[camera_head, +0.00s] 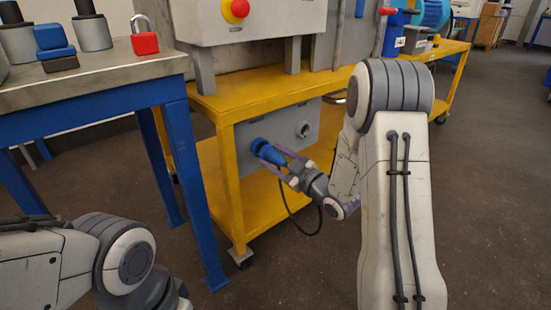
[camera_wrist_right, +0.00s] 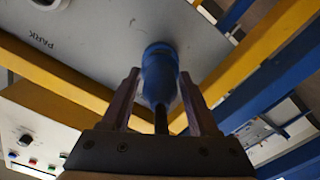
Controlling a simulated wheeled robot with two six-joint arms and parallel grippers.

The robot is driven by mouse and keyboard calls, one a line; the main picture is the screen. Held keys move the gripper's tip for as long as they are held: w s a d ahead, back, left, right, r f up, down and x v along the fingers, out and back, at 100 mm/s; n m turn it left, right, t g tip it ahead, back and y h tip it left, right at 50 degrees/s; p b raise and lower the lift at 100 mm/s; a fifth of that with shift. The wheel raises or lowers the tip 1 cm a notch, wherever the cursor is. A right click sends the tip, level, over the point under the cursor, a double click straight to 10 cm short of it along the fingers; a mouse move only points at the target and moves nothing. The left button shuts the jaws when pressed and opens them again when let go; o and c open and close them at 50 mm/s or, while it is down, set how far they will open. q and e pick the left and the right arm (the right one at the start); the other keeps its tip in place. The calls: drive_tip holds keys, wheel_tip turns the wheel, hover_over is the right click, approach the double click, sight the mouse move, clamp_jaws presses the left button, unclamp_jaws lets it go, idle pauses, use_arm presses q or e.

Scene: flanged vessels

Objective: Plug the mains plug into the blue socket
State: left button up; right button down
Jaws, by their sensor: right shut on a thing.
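The blue mains plug (camera_wrist_right: 160,78) is between the fingers of my right gripper (camera_wrist_right: 160,98), which is shut on it. Its black cable runs back between the fingers. In the head view the right gripper (camera_head: 272,160) holds the plug (camera_head: 270,154) at the left part of a grey panel (camera_head: 283,131) under the yellow cart's top. The plug's front end is at or very close to the panel. The blue socket cannot be told apart from the plug, and whether the plug is seated is hidden. My left gripper is out of view.
A round grey outlet (camera_head: 303,129) sits right of the plug; the wrist view shows a PARK label (camera_wrist_right: 40,40) by it. The cable (camera_head: 291,213) loops below my gripper. A blue-legged bench (camera_head: 110,72) with a red padlock (camera_head: 145,43) stands left. Floor at right is clear.

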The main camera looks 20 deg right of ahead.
drive_tip(key=shift+w+a, duration=0.1)
drive_tip(key=shift+w, duration=0.15)
idle(0.5)
drive_tip(key=shift+x, duration=0.95)
drive_tip(key=shift+c, duration=0.3)
unclamp_jaws()
